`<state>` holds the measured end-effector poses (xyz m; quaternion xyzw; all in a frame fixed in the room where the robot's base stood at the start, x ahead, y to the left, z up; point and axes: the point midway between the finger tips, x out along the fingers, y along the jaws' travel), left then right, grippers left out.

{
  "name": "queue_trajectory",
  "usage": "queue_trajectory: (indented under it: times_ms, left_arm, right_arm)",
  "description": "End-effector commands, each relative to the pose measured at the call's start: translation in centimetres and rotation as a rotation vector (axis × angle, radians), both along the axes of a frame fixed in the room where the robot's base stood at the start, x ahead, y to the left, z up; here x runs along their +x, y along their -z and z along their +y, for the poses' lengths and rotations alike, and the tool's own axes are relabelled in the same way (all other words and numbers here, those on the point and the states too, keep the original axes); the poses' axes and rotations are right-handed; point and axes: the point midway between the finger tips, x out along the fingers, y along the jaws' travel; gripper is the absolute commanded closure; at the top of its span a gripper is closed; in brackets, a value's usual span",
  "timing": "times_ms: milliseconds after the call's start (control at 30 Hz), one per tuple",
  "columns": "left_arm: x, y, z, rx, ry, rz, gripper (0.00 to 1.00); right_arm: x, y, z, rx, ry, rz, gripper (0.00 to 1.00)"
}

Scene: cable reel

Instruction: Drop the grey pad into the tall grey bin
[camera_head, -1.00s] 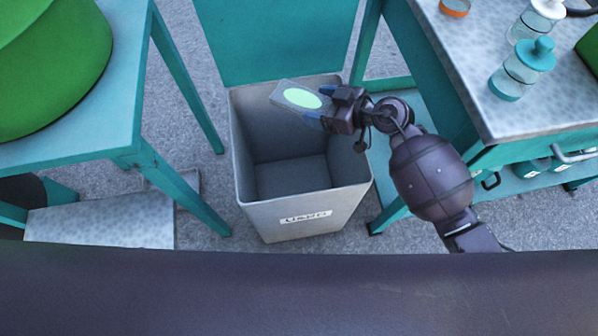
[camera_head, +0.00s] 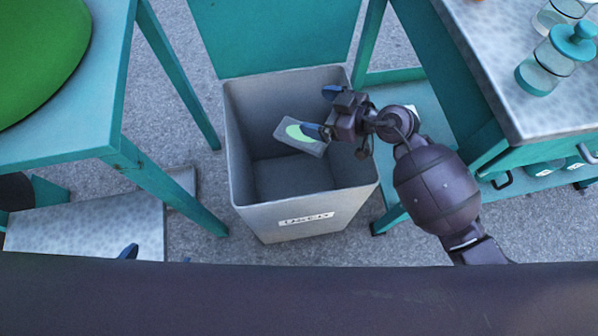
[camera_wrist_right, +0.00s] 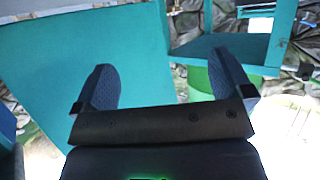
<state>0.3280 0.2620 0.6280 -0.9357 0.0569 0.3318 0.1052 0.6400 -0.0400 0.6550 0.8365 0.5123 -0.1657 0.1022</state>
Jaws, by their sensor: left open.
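The grey pad (camera_head: 302,142) with a pale green patch is over the opening of the tall grey bin (camera_head: 304,214), below and left of my right gripper (camera_head: 323,111). One blue finger overlaps the pad's edge in the head view. My right gripper is open, its fingers spread above the bin. In the right wrist view my right gripper (camera_wrist_right: 165,88) has nothing between its fingers. The pad looks free of the jaws, in the air inside the bin's outline. Only blue fingertips of my left gripper (camera_head: 157,256) show at the bottom left; it is open.
A teal table (camera_head: 70,140) with a green rounded object (camera_head: 35,55) stands at left. At right, a grey-topped teal bench (camera_head: 500,70) holds jars (camera_head: 555,60). A teal panel (camera_head: 275,35) stands behind the bin.

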Motion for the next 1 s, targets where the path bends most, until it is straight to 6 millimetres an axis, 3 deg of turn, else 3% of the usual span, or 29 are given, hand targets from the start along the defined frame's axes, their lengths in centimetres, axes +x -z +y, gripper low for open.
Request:
queue_trajectory:
  times_ms: [233,367,567,867,1000]
  left_arm:
    - [-0.3,0.3,0.1,0.001,-0.002,0.011,0.01]
    - [0.0,-0.3,0.1,-0.004,-0.007,0.001,0.01]
    - [0.3,-1.5,0.4,-0.029,-0.032,-0.010,0.01]
    - [-1.2,-1.8,1.2,-0.068,-0.092,0.033,0.01]
    - [-1.1,-2.9,1.2,-0.068,-0.096,0.019,0.01]
  right_arm:
    - [0.0,0.0,0.0,-0.001,0.000,0.000,0.00]
    - [0.1,-1.1,0.0,0.000,0.000,-0.005,0.00]
    - [0.2,-4.9,0.0,0.000,0.000,-0.016,0.00]
    - [0.2,-10.8,0.0,0.000,0.000,-0.017,0.00]
    - [0.2,-13.5,0.0,0.000,0.000,-0.015,0.00]
